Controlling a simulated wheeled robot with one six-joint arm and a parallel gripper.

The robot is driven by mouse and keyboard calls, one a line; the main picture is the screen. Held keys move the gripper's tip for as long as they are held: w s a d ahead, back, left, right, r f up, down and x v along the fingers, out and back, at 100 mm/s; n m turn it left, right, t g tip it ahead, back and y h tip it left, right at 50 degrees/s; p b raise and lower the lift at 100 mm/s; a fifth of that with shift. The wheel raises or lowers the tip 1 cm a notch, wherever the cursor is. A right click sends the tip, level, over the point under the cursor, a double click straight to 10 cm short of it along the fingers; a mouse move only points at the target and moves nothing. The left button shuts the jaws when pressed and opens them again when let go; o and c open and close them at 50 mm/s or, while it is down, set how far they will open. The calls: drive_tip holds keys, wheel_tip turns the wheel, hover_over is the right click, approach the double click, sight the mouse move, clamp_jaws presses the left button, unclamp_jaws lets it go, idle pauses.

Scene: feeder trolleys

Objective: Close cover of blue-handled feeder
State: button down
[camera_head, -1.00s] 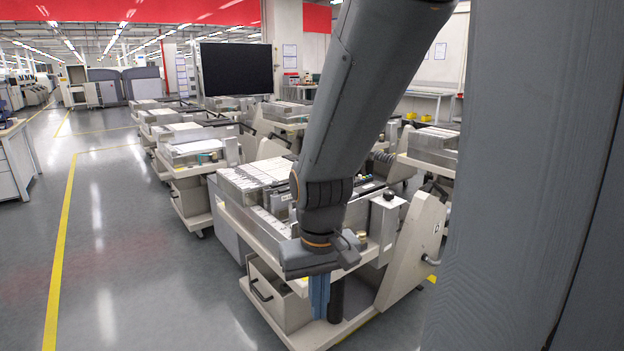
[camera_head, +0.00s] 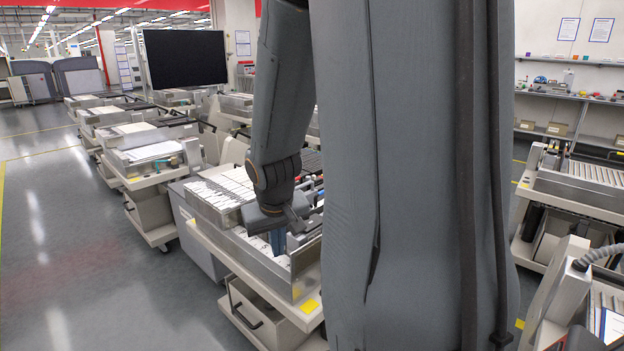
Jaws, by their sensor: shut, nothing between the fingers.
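A trolley (camera_head: 262,308) stands in front of me, loaded with rows of pale feeders (camera_head: 225,188). My gripper (camera_head: 278,248) points down over the near part of this trolley's feeders, with its blue fingers closed and nothing held. I cannot tell whether the fingers touch anything below. I cannot make out a blue-handled feeder or its cover; my arm and column hide the trolley's right side.
Several more trolleys stand in a row behind on the left, one with a clear box (camera_head: 150,160). Other trolleys (camera_head: 590,205) stand at the right, before wall shelves (camera_head: 570,97). A black screen (camera_head: 185,57) stands at the back. The left floor is clear.

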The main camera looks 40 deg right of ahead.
drive_tip(key=w+d+r+t+p, duration=0.1)
drive_tip(key=w+d, duration=0.1)
drive_tip(key=d, duration=0.1)
drive_tip(key=w+d+r+t, duration=0.1)
drive_tip(key=w+d, duration=0.2)
drive_tip(key=d, duration=0.1)
drive_tip(key=w+d+r+m+t+h+p, duration=0.1)
drive_tip(key=w+d, duration=0.1)
drive_tip(key=d, duration=0.2)
drive_tip(key=shift+w+r+p, duration=0.3)
drive_tip(key=shift+r, duration=0.05)
drive_tip(key=w+d+r+t+y+p, duration=0.1)
drive_tip(key=w+d+r+t+p, duration=0.3)
drive_tip(key=d, duration=0.5)
drive_tip(key=s+d+m+t+y+p, duration=0.1)
drive_tip(key=s+d+t+y+p, duration=0.1)
drive_tip(key=s+d+t+y, duration=0.55)
drive_tip(key=w+a+f+g+h+p, duration=0.1)
drive_tip(key=w+a+f+g+p, duration=0.1)
drive_tip(key=w+a, duration=0.4)
wheel_tip(320, 180, down, 2)
drive_tip(key=shift+w+p, duration=0.5)
drive_tip(key=shift+w, duration=0.35)
drive_tip(key=shift+h, duration=0.25)
drive_tip(key=shift+s, duration=0.15)
